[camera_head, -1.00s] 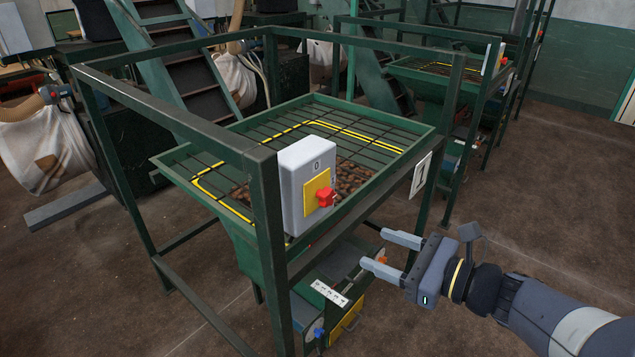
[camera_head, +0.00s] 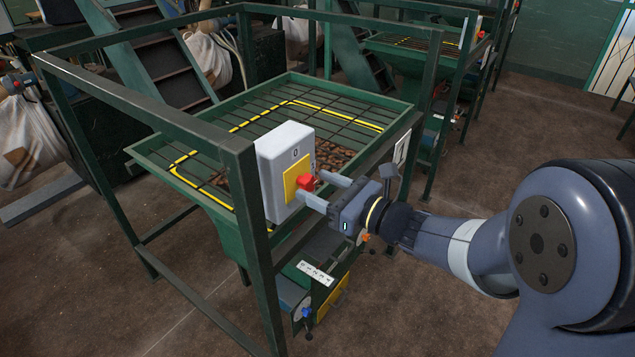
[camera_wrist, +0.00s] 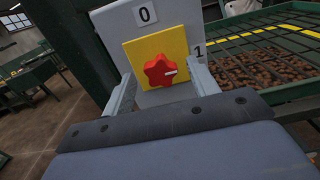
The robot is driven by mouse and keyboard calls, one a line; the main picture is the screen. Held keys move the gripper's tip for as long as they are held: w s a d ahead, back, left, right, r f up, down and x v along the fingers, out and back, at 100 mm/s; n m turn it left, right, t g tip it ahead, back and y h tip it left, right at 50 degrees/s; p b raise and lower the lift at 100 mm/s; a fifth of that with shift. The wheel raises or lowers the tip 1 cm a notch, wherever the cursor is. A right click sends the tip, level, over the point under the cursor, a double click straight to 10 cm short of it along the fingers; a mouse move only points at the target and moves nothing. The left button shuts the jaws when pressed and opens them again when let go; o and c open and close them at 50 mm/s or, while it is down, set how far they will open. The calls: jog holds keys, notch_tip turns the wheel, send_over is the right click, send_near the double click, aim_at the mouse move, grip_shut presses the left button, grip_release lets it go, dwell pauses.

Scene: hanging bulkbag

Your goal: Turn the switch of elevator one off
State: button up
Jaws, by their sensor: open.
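The switch is a red star-shaped knob (camera_head: 306,182) on a yellow plate (camera_head: 293,186), on a grey box (camera_head: 284,150) fixed to the green frame. In the wrist view the knob (camera_wrist: 160,70) has a white mark pointing right, toward the "1"; the "0" is above the plate. My gripper (camera_head: 322,190) is open in front of the box, its fingers pointing at it. In the wrist view the fingers stand left and right of the knob with gaps on both sides. I cannot tell whether the fingertips reach past the knob.
Behind the box is the green hopper (camera_head: 290,88) with a grid and brown contents. A green frame post (camera_head: 252,250) stands beside the box. A sign with "1" (camera_head: 402,150) hangs right of it. Open brown floor lies to the right.

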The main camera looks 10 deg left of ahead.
jog(key=shift+w+a, duration=0.1)
jog(key=shift+a, duration=0.3)
jog(key=shift+c, duration=0.2)
jog(key=c, duration=0.9)
jog(key=shift+c, duration=0.2)
